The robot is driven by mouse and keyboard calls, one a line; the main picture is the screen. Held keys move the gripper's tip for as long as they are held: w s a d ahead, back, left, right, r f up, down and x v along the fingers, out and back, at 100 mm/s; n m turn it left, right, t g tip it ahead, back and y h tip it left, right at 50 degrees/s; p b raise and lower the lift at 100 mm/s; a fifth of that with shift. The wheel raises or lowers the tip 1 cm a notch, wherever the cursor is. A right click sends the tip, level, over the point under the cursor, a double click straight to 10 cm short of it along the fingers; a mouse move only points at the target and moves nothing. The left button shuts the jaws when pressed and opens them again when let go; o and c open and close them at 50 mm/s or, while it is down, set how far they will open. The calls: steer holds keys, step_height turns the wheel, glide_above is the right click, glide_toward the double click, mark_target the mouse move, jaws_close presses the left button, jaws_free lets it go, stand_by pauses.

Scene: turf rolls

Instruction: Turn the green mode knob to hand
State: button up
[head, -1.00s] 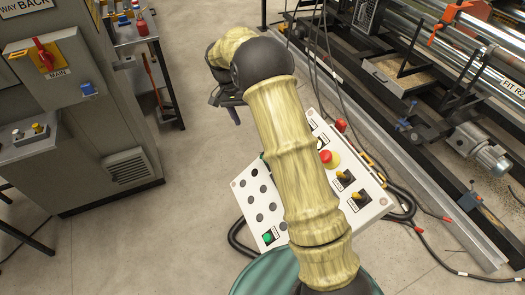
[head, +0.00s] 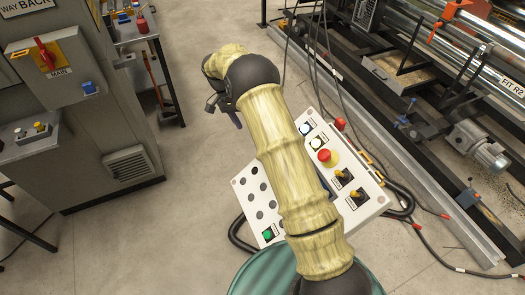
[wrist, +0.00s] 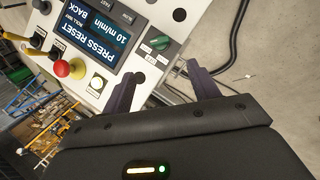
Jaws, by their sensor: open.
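The green mode knob (wrist: 159,43) is on the white control panel in the wrist view, beside the dark display. It also shows in the head view at the panel's lower left corner (head: 267,234). Small labels lie next to it, too small to read surely, so I cannot tell its setting. My gripper (wrist: 161,69) is open and empty, its two dark fingers apart. The knob appears beyond the fingertips, between their lines, and not touched. In the head view the gripper (head: 224,103) is partly hidden behind my arm.
The panel's display (wrist: 95,38) reads "PRESS RESET" and "10 m/min BACK", upside down. A red mushroom button (wrist: 62,68), a white button (wrist: 97,82) and yellow-handled switches share the panel. Cables (wrist: 238,45) run beside it. Machine rails (head: 420,185) stand to the right in the head view.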

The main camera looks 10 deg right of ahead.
steer(key=p+x, duration=0.4)
steer(key=x, duration=1)
steer(key=c, duration=1)
